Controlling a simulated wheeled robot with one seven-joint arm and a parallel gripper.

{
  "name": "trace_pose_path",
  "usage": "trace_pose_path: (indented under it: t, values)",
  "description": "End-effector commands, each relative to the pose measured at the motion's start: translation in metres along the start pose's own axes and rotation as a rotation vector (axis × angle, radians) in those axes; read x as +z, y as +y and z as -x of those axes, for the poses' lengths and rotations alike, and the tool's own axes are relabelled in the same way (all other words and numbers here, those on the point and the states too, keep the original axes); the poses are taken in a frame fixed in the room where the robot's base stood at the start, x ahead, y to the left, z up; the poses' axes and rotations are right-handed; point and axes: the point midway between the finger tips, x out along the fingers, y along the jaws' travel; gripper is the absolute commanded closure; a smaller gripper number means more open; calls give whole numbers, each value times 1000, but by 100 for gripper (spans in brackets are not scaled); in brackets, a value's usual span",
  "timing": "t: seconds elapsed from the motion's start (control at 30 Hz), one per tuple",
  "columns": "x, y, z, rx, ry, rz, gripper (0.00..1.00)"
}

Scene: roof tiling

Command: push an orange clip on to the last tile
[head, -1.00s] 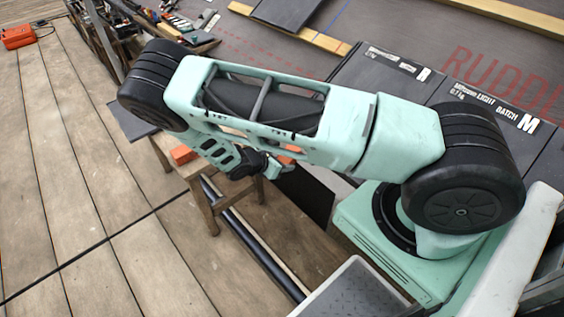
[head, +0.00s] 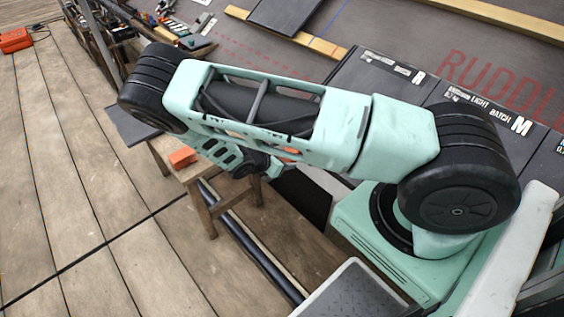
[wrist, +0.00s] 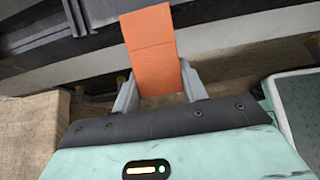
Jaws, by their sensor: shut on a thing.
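In the wrist view an orange clip (wrist: 150,45) stands between the two grey fingers of my gripper (wrist: 157,88), which is shut on it. Its flat face points toward the camera and its far end reaches toward dark tile edges (wrist: 230,22). I cannot tell whether the clip touches a tile. In the head view my arm hides most of my gripper, and a small orange patch (head: 290,153) shows beside it. Dark tiles (head: 372,88) with white lettering lie in a row on the roof to the right; my arm covers part of them.
A wooden stool (head: 205,187) with an orange piece (head: 183,157) on it stands below my arm. Wooden battens (head: 290,32) cross the grey roof sheet. A loose dark tile (head: 285,12) lies higher up. The plank deck (head: 90,220) at left is mostly clear.

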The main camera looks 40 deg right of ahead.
Motion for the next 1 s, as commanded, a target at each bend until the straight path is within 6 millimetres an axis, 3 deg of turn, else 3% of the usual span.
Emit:
trace_pose_path:
  t: [1.0]
  values:
    - [10, 0, -4, 0, 0, 0, 98]
